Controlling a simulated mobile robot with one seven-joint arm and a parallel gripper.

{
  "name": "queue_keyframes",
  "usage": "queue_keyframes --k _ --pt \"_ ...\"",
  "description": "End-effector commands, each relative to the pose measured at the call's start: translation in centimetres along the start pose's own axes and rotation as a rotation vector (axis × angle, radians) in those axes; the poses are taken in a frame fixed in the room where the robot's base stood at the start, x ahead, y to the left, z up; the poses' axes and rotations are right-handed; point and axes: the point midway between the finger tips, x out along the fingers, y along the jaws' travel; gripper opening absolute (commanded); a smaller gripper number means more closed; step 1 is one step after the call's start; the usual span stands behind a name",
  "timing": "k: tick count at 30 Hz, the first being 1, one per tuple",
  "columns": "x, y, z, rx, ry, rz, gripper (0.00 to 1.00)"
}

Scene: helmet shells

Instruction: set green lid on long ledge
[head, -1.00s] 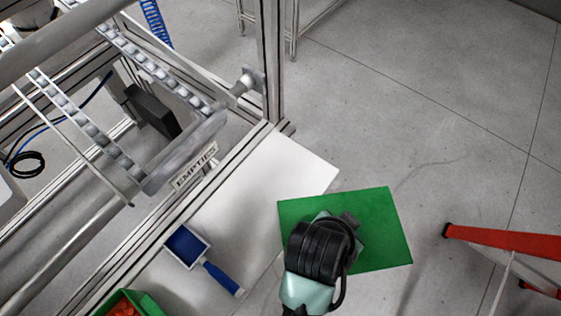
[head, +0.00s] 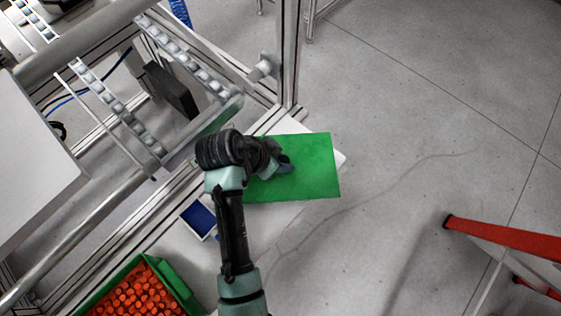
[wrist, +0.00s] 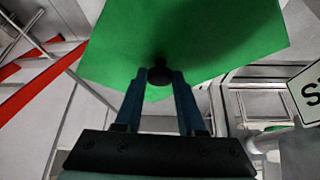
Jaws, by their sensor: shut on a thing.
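The green lid (head: 310,175) is a flat rectangular sheet over the far end of the long white ledge (head: 268,224). My gripper (head: 284,164) is at the lid's upper face. In the wrist view, my two blue fingers (wrist: 160,76) are shut on the lid's black knob (wrist: 160,75), and the green sheet (wrist: 190,35) fills the upper middle. The lid hides much of the ledge's far end, with a white corner showing past its right edge. I cannot tell whether the lid touches the ledge.
A green bin (head: 178,285) of orange pieces stands at the near end. A roller rack and metal posts (head: 290,60) border the ledge's left and far sides. A red-orange frame (head: 500,235) stands at right.

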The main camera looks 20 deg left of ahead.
Motion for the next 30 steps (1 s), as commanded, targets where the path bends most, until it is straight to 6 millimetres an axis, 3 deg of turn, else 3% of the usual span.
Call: queue_keyframes --k 7,17,18,22,23,30 --pt "2.4 0.2 1.4 -0.002 -0.002 0.003 0.0" --pt "2.8 0.1 1.6 -0.001 -0.001 0.001 0.0" --pt "2.8 0.1 1.7 -0.001 -0.002 0.001 0.41" --pt "2.8 0.1 1.6 -0.001 -0.002 0.001 0.64" --pt "2.8 0.1 1.6 -0.001 -0.002 0.001 0.69" --pt "2.7 0.1 1.6 -0.001 -0.002 0.001 0.69"
